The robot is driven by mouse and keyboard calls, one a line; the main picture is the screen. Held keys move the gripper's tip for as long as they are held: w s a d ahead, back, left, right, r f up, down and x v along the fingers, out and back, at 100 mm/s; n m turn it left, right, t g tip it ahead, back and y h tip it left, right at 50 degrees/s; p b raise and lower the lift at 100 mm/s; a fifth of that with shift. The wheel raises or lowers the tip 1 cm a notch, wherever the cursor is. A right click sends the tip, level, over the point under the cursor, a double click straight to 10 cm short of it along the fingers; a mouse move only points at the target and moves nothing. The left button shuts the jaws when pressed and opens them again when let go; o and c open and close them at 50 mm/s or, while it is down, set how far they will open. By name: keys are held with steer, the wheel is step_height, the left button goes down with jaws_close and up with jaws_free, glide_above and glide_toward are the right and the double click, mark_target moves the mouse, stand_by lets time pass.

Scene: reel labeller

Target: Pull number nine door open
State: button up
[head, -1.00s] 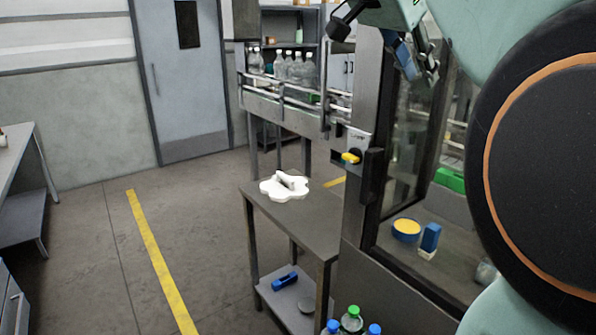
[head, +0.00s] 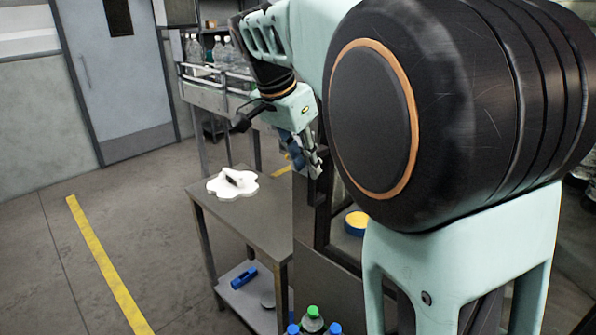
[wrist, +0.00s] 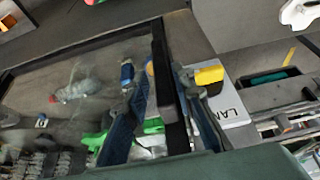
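The labeller's glazed door has a dark frame, and part of it (head: 322,215) shows below my gripper in the head view; my arm hides most of the rest. No number nine is readable. In the wrist view the glass panel (wrist: 75,80) fills the left side, with a black upright bar (wrist: 163,75) along its right edge. My gripper (head: 316,170) is at the upper part of this door. In the wrist view my gripper (wrist: 165,115) has its fingers apart, one on each side of the black bar. I cannot tell whether they touch it.
A yellow switch knob (wrist: 209,75) on a lettered plate (wrist: 232,108) sits close right of the fingers. A small grey table (head: 262,222) with a white flower-shaped piece (head: 225,188) stands left of the door. Capped bottles (head: 312,322) stand low in front. Floor at left is open.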

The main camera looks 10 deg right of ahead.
glide_above(311, 206)
steer(key=f, duration=0.5)
steer(key=shift+w+d+f, duration=0.1)
steer(key=shift+w+f, duration=0.1)
steer(key=shift+w, duration=0.05)
steer(key=shift+c, duration=0.6)
jaws_close()
